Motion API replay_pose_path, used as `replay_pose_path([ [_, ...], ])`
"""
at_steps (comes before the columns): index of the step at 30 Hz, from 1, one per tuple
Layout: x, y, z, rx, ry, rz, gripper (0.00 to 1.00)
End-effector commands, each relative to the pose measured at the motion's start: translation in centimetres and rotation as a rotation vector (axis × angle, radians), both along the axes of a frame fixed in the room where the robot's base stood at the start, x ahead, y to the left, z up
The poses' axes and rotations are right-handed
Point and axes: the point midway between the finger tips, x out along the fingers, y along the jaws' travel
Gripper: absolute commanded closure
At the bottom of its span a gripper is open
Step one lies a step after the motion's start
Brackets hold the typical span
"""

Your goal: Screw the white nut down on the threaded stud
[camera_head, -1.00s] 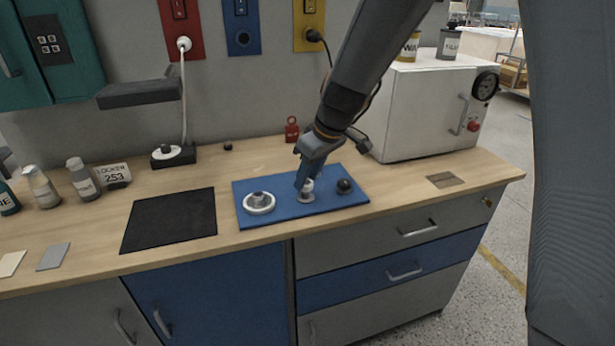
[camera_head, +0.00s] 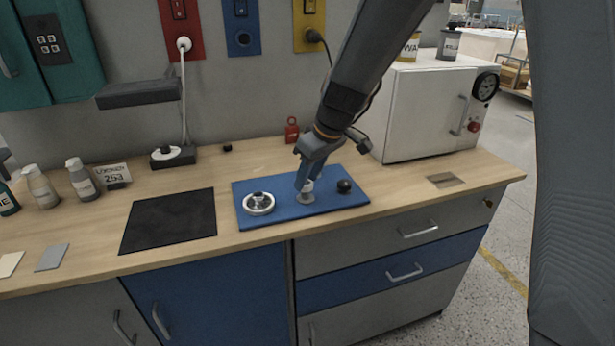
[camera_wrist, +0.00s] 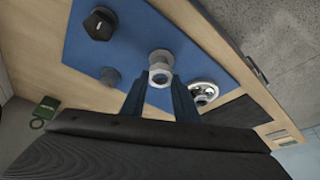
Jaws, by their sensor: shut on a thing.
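The white nut (camera_wrist: 160,76) is a pale hexagonal ring between my fingertips in the wrist view. My gripper (camera_wrist: 158,92) is shut on it; in the head view my gripper (camera_head: 304,186) points down over the blue mat (camera_head: 283,212). A pale round base (camera_wrist: 160,56) shows just beyond the nut, and in the head view the base (camera_head: 306,199) lies directly under my fingers. The threaded stud is mostly hidden by the nut and fingers. I cannot tell how far down the stud the nut sits.
A white round wheel-like part (camera_head: 258,203) lies left on the mat, and a black knob (camera_head: 344,186) stands right. A small grey round part (camera_wrist: 110,76) shows in the wrist view. A black square pad (camera_head: 170,220) lies left; a white oven-like box (camera_head: 425,110) stands behind right.

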Motion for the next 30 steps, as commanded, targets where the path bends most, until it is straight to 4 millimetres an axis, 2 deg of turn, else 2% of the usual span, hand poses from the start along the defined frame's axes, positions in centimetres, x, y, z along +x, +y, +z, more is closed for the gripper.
replay_pose_path([
  [19, 0.01, -0.01, -0.03, 0.000, 0.000, 0.000, 0.94],
  [30, 0.03, 0.00, -0.79, 0.000, 0.000, 0.000, 0.94],
])
